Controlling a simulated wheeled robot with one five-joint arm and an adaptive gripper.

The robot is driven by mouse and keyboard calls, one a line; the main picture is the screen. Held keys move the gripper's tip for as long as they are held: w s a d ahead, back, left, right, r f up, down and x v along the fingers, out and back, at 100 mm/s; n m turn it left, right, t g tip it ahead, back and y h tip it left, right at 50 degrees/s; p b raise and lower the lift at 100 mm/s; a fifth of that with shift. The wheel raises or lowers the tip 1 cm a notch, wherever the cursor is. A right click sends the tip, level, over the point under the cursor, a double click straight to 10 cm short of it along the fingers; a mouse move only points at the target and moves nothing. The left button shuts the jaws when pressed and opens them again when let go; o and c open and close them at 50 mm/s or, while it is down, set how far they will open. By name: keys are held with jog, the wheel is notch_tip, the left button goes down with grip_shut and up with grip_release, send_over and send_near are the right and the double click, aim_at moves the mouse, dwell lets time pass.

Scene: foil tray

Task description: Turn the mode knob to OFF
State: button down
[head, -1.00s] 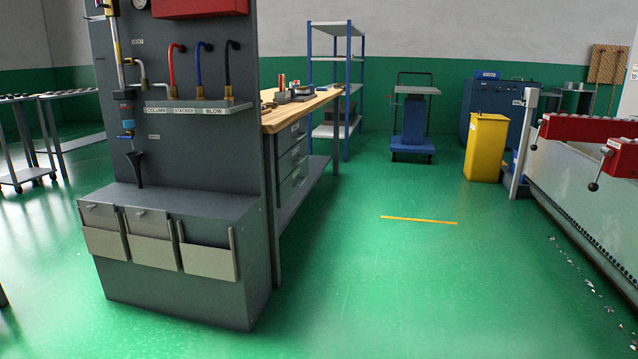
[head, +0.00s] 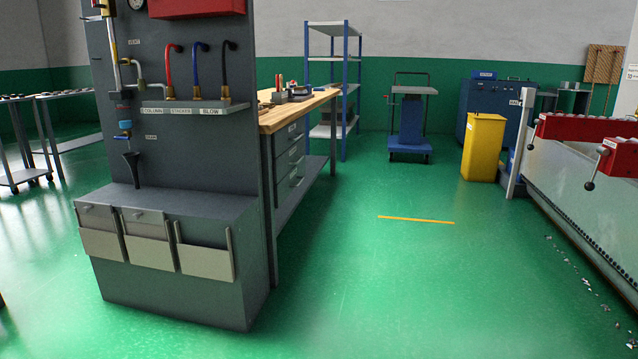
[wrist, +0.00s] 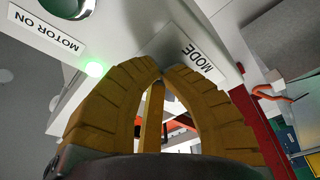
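In the wrist view my gripper (wrist: 160,76) has two ochre ribbed fingers whose tips come together beside the white MODE label (wrist: 197,60) on a pale panel (wrist: 128,28). No OFF marking is readable. The head view shows neither my gripper nor this panel.
Near the fingers are a MOTOR ON label (wrist: 47,30), a large green button (wrist: 68,5) and a lit green lamp (wrist: 95,69). The head view shows a grey station (head: 175,255), a workbench (head: 295,115), a yellow bin (head: 484,147) and open green floor between.

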jog(key=shift+s+a+f, duration=0.1)
jog(key=shift+s, duration=0.15)
dwell(0.3)
